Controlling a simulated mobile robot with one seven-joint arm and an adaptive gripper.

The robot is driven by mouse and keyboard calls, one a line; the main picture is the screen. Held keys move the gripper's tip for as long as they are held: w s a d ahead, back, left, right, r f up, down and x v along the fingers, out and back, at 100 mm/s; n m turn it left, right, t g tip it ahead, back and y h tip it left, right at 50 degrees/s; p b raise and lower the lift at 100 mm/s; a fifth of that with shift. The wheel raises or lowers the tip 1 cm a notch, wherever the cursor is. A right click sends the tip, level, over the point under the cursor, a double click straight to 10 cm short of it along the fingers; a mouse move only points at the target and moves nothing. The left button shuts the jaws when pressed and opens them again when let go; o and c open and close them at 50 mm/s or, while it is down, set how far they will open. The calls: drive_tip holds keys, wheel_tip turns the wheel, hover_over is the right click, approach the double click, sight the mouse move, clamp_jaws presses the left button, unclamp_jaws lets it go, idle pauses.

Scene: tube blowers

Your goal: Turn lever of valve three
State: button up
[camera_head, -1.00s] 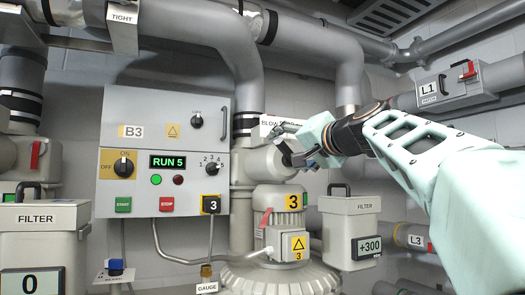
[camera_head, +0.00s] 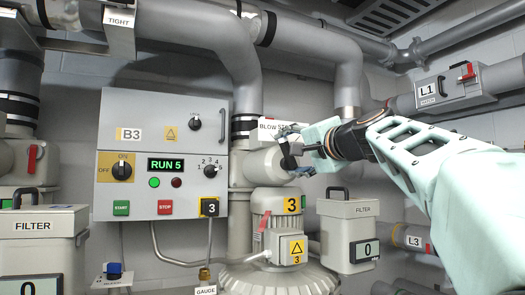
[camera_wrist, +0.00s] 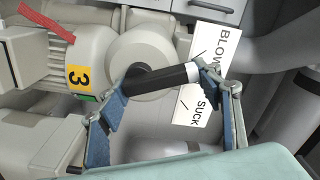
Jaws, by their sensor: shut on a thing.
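The lever of valve three shows in the wrist view as a black grip with a pale end (camera_wrist: 160,80), lying across between my blue-padded fingers. My gripper (camera_wrist: 163,95) is shut on it, one pad at each end. The lever sits in front of the round grey valve body (camera_wrist: 140,52), beside the white BLOW/SUCK label (camera_wrist: 205,80). In the head view my gripper (camera_head: 293,152) is at the valve, above the blower motor marked 3 (camera_head: 268,205). The lever is small and partly hidden by the fingers there.
The B3 control box (camera_head: 160,155) shows RUN 5, left of the valve. A filter box with a display reading 0 (camera_head: 347,230) stands below my arm. Another filter box (camera_head: 38,240) is at lower left. Large pipes (camera_head: 190,40) run overhead.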

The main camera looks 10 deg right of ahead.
drive_tip(key=shift+d+r+m+p, duration=0.15)
drive_tip(key=shift+m+p, duration=0.1)
drive_tip(key=shift+m, duration=0.55)
drive_tip(key=shift+d+r+m+p, duration=0.15)
drive_tip(key=shift+m+p, duration=0.1)
drive_tip(key=shift+m, duration=0.55)
drive_tip(key=shift+d+r+m+p, duration=0.15)
drive_tip(key=shift+m+p, duration=0.1)
drive_tip(key=shift+m, duration=0.55)
drive_tip(key=o, duration=0.8)
drive_tip(key=shift+w, duration=0.1)
drive_tip(key=shift+o, duration=1.3)
drive_tip(key=shift+w+f, duration=0.1)
drive_tip(key=shift+o, duration=0.3)
drive_tip(key=shift+f, duration=0.1)
